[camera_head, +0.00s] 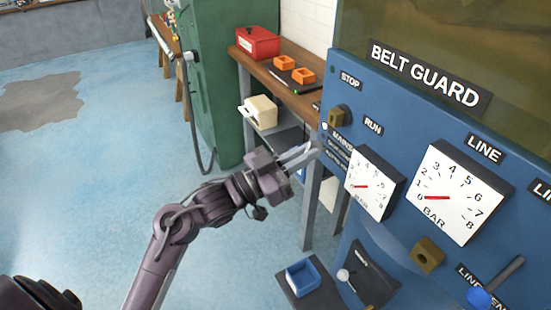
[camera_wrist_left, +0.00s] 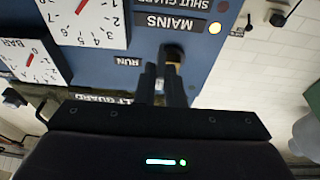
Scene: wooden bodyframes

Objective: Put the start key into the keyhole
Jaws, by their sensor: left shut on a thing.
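My left gripper (camera_head: 306,155) reaches in from the left, its fingers close to the left edge of the blue panel, by the MAINS label. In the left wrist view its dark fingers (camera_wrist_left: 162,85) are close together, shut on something. The start key is not clearly visible; the fingers hide what they hold. A dark block (camera_wrist_left: 173,52) shows just beyond the fingertips, between the RUN and MAINS labels; I cannot tell whether it is the keyhole or the key, or whether it touches. A brass block (camera_head: 338,116) sits on the panel between STOP and RUN. My right gripper is not in view.
White gauges (camera_head: 460,194) and (camera_head: 371,184) stand out from the panel. A lit lamp (camera_wrist_left: 215,28) is beside MAINS. A blue tray (camera_head: 302,278) lies below the panel. A wooden bench with a red box (camera_head: 258,43) stands behind.

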